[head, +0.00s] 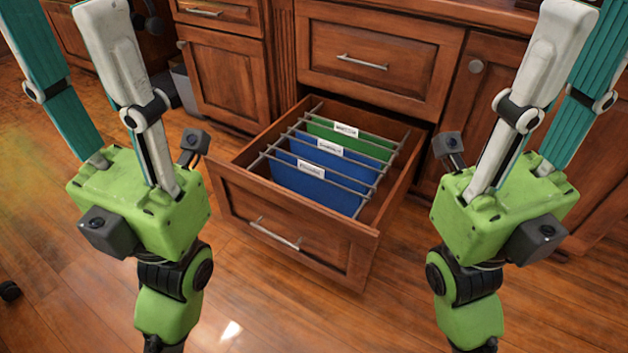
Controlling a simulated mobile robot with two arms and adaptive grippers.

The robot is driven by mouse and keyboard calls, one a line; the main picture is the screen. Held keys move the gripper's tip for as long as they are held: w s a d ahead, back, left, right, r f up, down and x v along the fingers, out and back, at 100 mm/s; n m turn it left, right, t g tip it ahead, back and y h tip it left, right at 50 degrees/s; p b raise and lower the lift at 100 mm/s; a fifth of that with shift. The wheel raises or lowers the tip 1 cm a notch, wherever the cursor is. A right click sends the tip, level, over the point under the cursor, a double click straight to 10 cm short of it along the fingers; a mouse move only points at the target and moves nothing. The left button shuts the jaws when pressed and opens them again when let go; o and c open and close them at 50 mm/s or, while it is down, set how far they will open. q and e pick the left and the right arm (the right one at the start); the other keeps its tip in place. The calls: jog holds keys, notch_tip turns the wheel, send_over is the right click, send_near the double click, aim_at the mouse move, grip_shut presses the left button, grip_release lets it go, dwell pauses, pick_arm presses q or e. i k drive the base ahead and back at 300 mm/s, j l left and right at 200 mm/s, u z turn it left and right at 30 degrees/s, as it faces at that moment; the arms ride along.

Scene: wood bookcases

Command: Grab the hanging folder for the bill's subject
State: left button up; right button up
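The hanging folders are in an open drawer. A green folder (350,141) hangs at the back, a blue folder (330,165) in the middle and another blue folder (316,187) at the front. Each has a white tab label on its top edge, too small to read. No bill shows. My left gripper (60,25) and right gripper (590,28) point up on either side of the drawer, away from the folders. Their fingers stand apart with nothing seen between them; the tips are cut off or close to the top edge.
The pulled-out wooden drawer (300,238) has thin metal rails (330,178) across it and a front handle (275,234). Wooden cabinets (380,50) stand behind. The wood floor (330,325) in front is clear. A dark grey bin (184,85) stands at back left.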

aim_at(343, 194)
jog(key=i+l, duration=0.2)
jog(key=l, duration=0.15)
jog(key=i+l, duration=0.2)
jog(key=l, duration=0.15)
jog(key=i+l, duration=0.4)
jog(key=l, duration=0.25)
jog(key=l+u, duration=0.1)
jog(key=u, duration=0.3)
jog(key=i+l+u, duration=0.1)
jog(key=u, duration=0.35)
jog(key=l+u, duration=0.2)
jog(key=u, duration=0.2)
